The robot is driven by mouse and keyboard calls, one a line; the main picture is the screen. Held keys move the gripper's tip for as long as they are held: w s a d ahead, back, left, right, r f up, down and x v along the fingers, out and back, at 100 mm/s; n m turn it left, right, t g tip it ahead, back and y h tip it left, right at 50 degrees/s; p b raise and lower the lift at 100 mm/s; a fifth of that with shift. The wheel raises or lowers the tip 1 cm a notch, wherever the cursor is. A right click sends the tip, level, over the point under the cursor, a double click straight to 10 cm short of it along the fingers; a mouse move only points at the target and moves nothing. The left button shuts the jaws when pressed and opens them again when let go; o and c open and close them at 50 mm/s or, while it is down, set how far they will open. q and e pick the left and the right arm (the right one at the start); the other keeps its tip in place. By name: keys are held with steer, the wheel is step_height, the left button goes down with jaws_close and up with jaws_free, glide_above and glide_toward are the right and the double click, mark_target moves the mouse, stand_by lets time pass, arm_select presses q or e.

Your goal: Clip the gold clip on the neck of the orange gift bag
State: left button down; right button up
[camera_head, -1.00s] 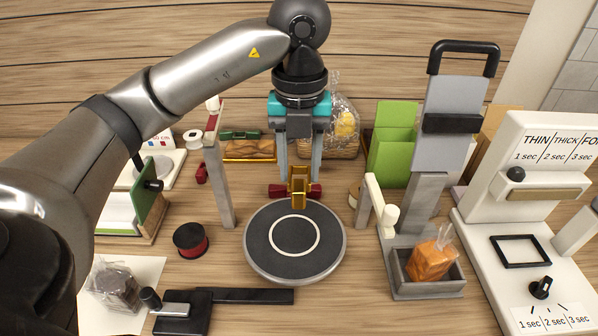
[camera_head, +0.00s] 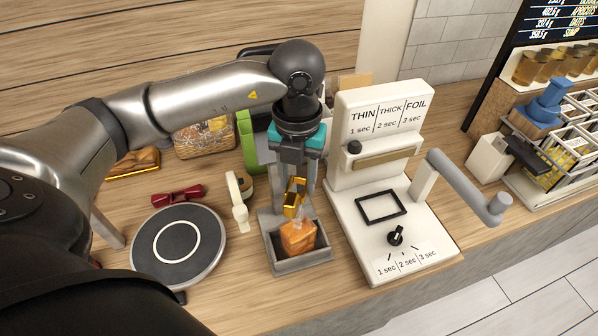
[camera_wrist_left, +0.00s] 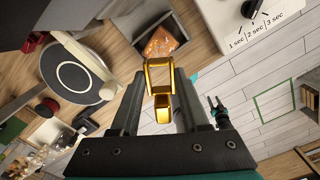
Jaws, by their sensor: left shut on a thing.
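My left gripper (camera_head: 291,185) is shut on the gold clip (camera_head: 294,198), which hangs below the fingertips. The clip also shows between the fingers in the left wrist view (camera_wrist_left: 160,80). The orange gift bag (camera_head: 298,238) sits in a grey open tray (camera_head: 290,268) just below the clip. In the left wrist view the bag (camera_wrist_left: 162,43) lies just beyond the clip. The clip overlaps the clear neck of the bag in the head view; I cannot tell whether they touch.
A white sealing machine (camera_head: 420,245) with a grey side lever (camera_head: 465,185) stands right of the tray. A caddy of white compartments (camera_head: 545,190) stands far right.

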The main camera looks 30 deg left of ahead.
mark_target(298, 198)
arm_select(q)
steer(key=shift+f, duration=0.1)
step_height(298, 198, down, 2)
steer(key=shift+f+b, duration=0.15)
steer(key=shift+b, duration=1.1)
step_height(298, 198, down, 3)
steer(key=b, duration=0.3)
steer(key=shift+f, duration=0.2)
steer(key=c, duration=1)
jaws_free()
steer(key=shift+r, duration=0.25)
jaws_close()
arm_select(e)
step_height(298, 198, down, 5)
steer(key=shift+s+f, duration=0.1)
arm_select(q)
steer(key=shift+f+b, duration=1.6)
steer(key=shift+b, duration=0.35)
arm_select(e)
steer(key=shift+f, duration=2.1)
